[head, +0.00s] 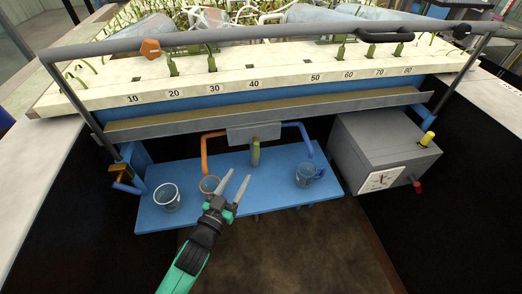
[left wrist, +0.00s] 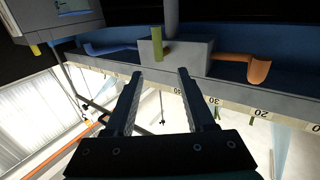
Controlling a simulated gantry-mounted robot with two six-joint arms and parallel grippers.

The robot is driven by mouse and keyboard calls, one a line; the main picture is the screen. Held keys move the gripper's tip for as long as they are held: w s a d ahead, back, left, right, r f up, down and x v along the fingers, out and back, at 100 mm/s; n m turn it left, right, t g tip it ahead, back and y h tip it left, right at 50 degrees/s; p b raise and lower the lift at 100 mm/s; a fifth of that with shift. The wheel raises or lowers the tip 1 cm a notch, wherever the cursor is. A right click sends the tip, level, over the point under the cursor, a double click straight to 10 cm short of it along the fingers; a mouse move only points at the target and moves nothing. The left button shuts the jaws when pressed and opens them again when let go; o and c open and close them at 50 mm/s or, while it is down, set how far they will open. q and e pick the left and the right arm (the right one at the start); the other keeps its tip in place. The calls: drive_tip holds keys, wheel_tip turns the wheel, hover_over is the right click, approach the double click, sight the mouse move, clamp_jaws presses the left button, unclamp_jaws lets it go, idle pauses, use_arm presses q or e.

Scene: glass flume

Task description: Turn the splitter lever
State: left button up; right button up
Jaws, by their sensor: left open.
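The splitter lever (head: 255,152) is a short olive-yellow handle hanging from the front of a grey splitter box (head: 252,133), under the flume's metal lip. It points roughly straight down. My left gripper (head: 237,176) is open and empty, its fingertips a little below and left of the lever in the head view. In the left wrist view the lever (left wrist: 157,44) lies ahead of the two fingertips (left wrist: 160,73), about in line with the gap between them and apart from them. My right gripper is not in view.
An orange spout (head: 204,152) and a blue spout (head: 303,134) leave the box on either side. A grey box with a dial (head: 385,150) stands right.

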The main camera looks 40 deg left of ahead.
sight(255, 149)
use_arm(q)
drive_tip(key=b+x, duration=0.3)
drive_tip(key=x, duration=0.7)
drive_tip(key=shift+w+f, duration=0.2)
drive_tip(key=shift+w+a+r+b, duration=0.15)
drive_tip(key=shift+w+b, duration=0.25)
drive_tip(key=shift+w, duration=0.2)
drive_tip(key=shift+c, duration=0.2)
drive_tip(key=shift+s, duration=0.1)
clamp_jaws()
